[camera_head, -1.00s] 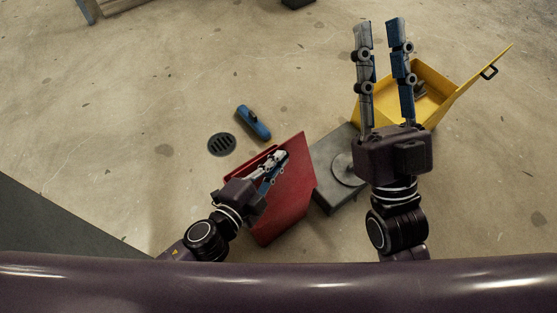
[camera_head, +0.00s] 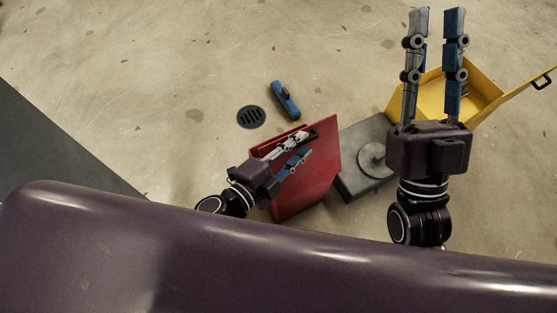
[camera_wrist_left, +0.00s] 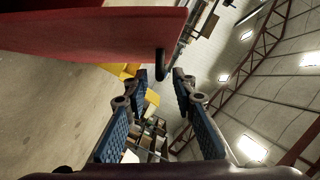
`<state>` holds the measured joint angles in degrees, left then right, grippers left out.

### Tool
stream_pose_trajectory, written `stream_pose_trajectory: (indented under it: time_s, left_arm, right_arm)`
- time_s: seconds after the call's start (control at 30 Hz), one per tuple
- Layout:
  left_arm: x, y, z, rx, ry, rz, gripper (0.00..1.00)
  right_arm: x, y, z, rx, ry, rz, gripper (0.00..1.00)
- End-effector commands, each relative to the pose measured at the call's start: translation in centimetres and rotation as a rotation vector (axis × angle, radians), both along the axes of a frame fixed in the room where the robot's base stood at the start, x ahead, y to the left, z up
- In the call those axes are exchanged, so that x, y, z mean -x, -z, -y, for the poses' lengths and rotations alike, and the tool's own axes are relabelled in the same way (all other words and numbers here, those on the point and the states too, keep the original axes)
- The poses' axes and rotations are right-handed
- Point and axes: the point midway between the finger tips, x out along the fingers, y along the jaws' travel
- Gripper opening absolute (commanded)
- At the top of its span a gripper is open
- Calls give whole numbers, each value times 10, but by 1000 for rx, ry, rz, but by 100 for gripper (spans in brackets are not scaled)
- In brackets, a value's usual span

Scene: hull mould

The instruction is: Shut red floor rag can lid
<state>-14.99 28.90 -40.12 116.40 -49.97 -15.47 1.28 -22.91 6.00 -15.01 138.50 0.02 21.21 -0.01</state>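The red rag can (camera_head: 262,151) stands on the floor below the middle of the head view, largely hidden. Its broad red panel (camera_head: 322,160), which looks like the raised lid, has a dark handle (camera_head: 313,131) near the top edge. In the left wrist view the red panel (camera_wrist_left: 90,32) fills the upper left, with the black handle (camera_wrist_left: 160,62) hanging at its edge. My left gripper (camera_head: 307,144) is open and empty, over the red panel in the head view. In its wrist view the fingers (camera_wrist_left: 160,76) are apart below the handle. My right gripper (camera_head: 437,12) is open and empty.
A grey plate with a round disc (camera_head: 350,183) lies right of the can. A yellow bin with its lid open (camera_head: 435,92) stands beyond it, partly behind my right gripper. A blue object (camera_head: 285,99) and a floor drain (camera_head: 251,117) lie behind the can. Floor further back is clear.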

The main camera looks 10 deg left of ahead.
Motion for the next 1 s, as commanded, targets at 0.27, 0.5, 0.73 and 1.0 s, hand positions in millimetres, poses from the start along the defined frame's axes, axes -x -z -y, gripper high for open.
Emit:
stream_pose_trajectory:
  time_s: [0.27, 0.5, 0.73, 1.0]
  left_arm:
    - [35, -7, -22, 0, -2, -5, 24]
    - [59, -13, -38, 0, -2, -4, 24]
    - [73, -17, -47, 0, -2, -1, 24]
    - [76, -18, -50, -1, -2, 1, 24]
  right_arm:
    - [0, 0, 0, 1, 1, 0, 24]
    - [0, 0, 0, 0, 1, 0, 24]
    - [0, 0, 0, 0, 1, 0, 24]
    - [0, 0, 0, 0, 1, 0, 24]
